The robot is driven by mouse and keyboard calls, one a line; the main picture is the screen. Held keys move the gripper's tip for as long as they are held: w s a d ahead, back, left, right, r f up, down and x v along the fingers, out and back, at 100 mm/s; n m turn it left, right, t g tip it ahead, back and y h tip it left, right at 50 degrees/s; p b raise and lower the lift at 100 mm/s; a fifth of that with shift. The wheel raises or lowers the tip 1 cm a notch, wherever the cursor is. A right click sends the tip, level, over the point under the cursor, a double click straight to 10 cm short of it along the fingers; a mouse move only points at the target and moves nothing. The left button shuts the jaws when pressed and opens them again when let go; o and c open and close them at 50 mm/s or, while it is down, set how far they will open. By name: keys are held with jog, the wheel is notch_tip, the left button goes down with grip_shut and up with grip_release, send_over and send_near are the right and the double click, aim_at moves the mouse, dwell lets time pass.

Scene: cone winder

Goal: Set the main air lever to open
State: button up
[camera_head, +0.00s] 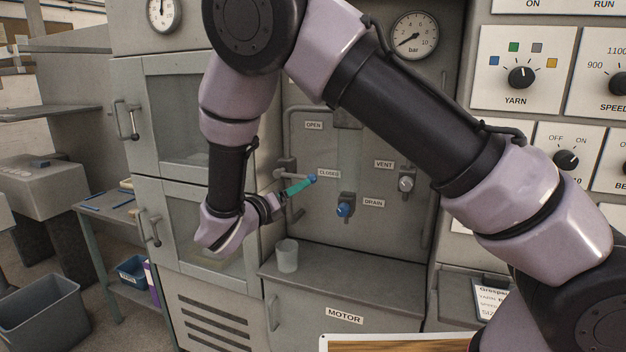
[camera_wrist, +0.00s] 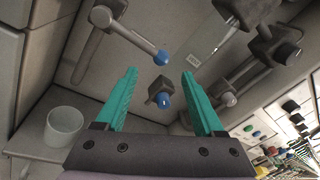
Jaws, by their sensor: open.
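The main air lever is a grey handle with a blue tip (camera_head: 312,178), beside the CLOSED label (camera_head: 329,174). The OPEN label (camera_head: 314,125) is higher up the panel. In the wrist view the lever (camera_wrist: 133,41) slants from its pivot at upper left to the blue tip. My gripper (camera_head: 302,184) is at the lever, its teal fingers overlapping the handle in the head view. In the wrist view my gripper (camera_wrist: 159,73) is open, and the blue tip shows between and beyond the fingertips. Contact cannot be told. Much of the handle is hidden in the head view.
The blue drain knob (camera_head: 343,209) is just below right of the lever; the grey vent knob (camera_head: 406,184) is further right. A grey cup (camera_head: 287,256) stands on the ledge below. Cabinet doors (camera_head: 190,110) are left.

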aim_at(311, 176)
jog(key=x, duration=0.8)
jog(key=shift+w+d, duration=0.2)
jog(key=shift+w, duration=0.05)
grip_shut()
jog(key=shift+r, duration=0.1)
dwell(0.9)
